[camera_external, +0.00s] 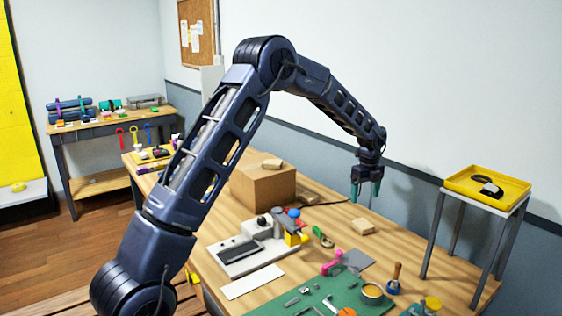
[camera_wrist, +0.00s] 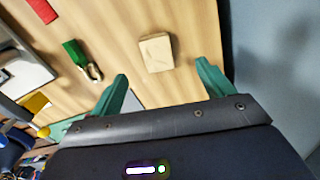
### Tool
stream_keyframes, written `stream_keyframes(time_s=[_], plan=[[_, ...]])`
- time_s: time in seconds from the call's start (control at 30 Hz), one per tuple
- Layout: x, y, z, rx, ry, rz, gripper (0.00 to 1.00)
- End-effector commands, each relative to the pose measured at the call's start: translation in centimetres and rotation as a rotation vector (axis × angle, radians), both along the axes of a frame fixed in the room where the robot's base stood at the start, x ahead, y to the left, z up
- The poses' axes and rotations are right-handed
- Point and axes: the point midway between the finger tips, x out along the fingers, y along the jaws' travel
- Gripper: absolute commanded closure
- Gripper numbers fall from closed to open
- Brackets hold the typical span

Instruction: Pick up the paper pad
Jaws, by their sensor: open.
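A small tan block that looks like the paper pad (camera_external: 362,226) lies flat on the wooden table, near its wall side. In the wrist view the pad (camera_wrist: 156,53) lies beyond the fingertips, between their lines, with bare wood around it. My gripper (camera_external: 366,191) hangs fingers down above the table, apart from the pad. Its two green fingers are spread and empty, as the wrist view of the gripper (camera_wrist: 162,72) shows.
A green and metal clip (camera_wrist: 84,58) lies left of the pad. A cardboard box (camera_external: 262,187) stands farther back with a tan block on it. A grey machine (camera_external: 240,250) and a green mat (camera_external: 300,297) with tools lie nearer. A yellow tray (camera_external: 475,181) stands on a stand at right.

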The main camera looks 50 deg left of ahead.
Motion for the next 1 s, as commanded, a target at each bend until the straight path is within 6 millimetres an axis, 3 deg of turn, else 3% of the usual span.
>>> stream_keyframes(time_s=[0.4, 0.63, 1.0], plan=[[-0.1, 0.0, -4.9, 0.0, 0.001, 0.001, 0.2], [-0.3, 0.0, -6.2, 0.0, 0.001, 0.001, 0.2], [-0.9, 0.1, -10.5, 0.0, 0.001, 0.002, 0.2]])
